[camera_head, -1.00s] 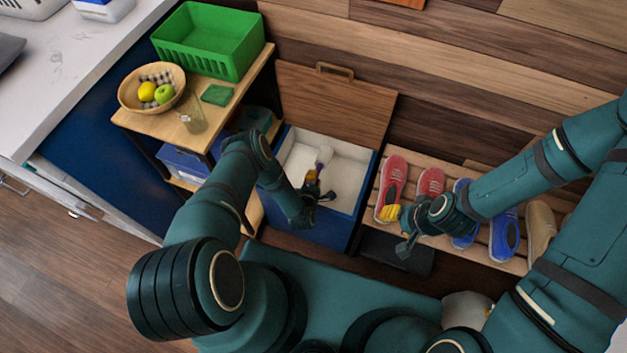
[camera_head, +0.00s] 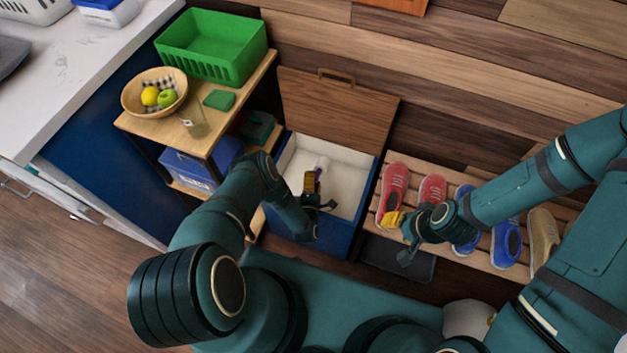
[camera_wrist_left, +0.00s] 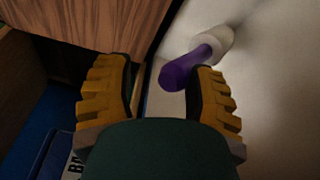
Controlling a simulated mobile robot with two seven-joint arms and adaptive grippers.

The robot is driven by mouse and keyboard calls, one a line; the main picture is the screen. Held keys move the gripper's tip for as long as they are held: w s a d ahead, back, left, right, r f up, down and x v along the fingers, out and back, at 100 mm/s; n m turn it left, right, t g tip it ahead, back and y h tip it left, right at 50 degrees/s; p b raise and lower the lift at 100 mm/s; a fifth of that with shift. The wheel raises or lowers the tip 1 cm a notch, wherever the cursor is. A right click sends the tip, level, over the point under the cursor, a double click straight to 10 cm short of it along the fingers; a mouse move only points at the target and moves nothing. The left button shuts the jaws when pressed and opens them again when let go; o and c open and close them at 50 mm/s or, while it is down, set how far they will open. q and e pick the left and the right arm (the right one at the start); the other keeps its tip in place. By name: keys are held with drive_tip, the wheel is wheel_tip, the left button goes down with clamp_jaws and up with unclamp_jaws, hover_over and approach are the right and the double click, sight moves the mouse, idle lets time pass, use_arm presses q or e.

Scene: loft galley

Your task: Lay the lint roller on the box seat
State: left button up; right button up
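The box seat (camera_head: 345,228) is a blue box with a pale interior; its wooden lid (camera_head: 335,108) stands open against the wall. The lint roller (camera_head: 323,162), with a white head and purple handle, lies inside the box; the handle shows clearly in the left wrist view (camera_wrist_left: 185,72). My left gripper (camera_head: 312,184) is over the box. In the left wrist view its yellow fingers (camera_wrist_left: 158,92) are apart, with the purple handle beyond them, near the right finger. The finger hides part of the roller. My right gripper (camera_head: 393,219) is in front of the shoe rack; its finger gap is unclear.
A slatted rack (camera_head: 376,205) with red, blue and tan shoes stands right of the box. A shelf unit (camera_head: 150,130) at left carries a green basket (camera_head: 212,48), a fruit bowl (camera_head: 135,98) and a glass. A blue bin (camera_head: 190,168) sits below.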

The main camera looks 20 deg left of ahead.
use_arm(q)
drive_tip(key=f+g, duration=0.1)
drive_tip(key=f, duration=0.1)
drive_tip(key=s+f+m+g+h, duration=0.1)
drive_tip(key=f, duration=0.2)
drive_tip(key=f+g+h, duration=0.1)
drive_tip(key=f+g, duration=0.1)
drive_tip(key=f, duration=0.1)
drive_tip(key=shift+s+d+f, duration=0.25)
drive_tip(key=shift+s+d, duration=0.15)
wheel_tip(320, 180, up, 18)
drive_tip(key=w+n+t+y, duration=0.1)
drive_tip(key=t+y, duration=0.1)
drive_tip(key=t, duration=0.2)
drive_tip(key=shift+w+a+r+p, duration=0.25)
drive_tip(key=shift+w+a+p, duration=0.05)
drive_tip(key=shift+w+a, duration=0.1)
